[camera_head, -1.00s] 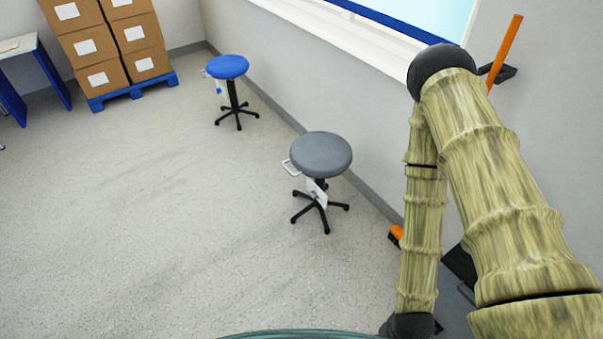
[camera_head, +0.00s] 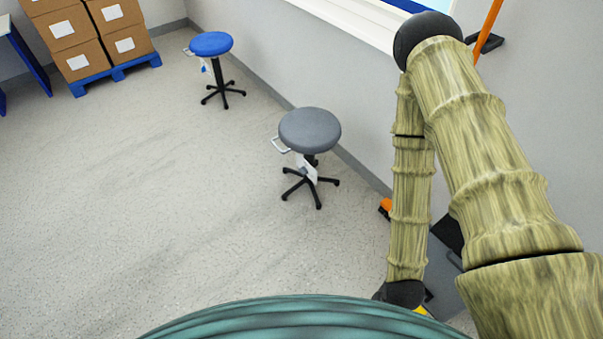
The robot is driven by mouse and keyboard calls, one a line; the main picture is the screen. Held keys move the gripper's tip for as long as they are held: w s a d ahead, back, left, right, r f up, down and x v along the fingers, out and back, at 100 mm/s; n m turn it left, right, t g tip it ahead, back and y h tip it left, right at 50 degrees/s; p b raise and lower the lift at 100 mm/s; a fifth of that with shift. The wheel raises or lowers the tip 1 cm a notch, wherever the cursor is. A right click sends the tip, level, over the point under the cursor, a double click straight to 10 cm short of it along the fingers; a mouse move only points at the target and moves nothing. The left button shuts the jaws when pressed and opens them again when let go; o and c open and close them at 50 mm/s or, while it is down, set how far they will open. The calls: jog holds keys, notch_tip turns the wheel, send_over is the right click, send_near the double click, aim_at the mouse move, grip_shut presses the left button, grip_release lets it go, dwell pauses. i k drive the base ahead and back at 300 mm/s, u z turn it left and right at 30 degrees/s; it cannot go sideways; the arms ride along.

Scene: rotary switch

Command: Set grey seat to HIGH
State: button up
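The grey seat (camera_head: 310,130) is a round stool top on a black five-legged base, standing on the floor by the right wall. A light looped handle (camera_head: 281,144) sticks out from under its left side. A white tag or plate (camera_head: 306,168) hangs below the seat; any marks on it are too small to read. My folded arm is at the right of the view, to the right of the stool and apart from it. My gripper is not visible.
A blue stool (camera_head: 211,44) stands farther back along the wall. Boxes on a blue pallet (camera_head: 117,73) and a table (camera_head: 22,60) are at the back left. An orange-handled tool (camera_head: 487,30) is at the right wall. The floor (camera_head: 130,190) left of the stools is open.

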aim_at(304, 130)
jog(key=u, duration=0.05)
jog(key=k, duration=0.35)
jog(key=u, duration=0.45)
jog(key=i, duration=1.25)
jog(key=z, duration=0.05)
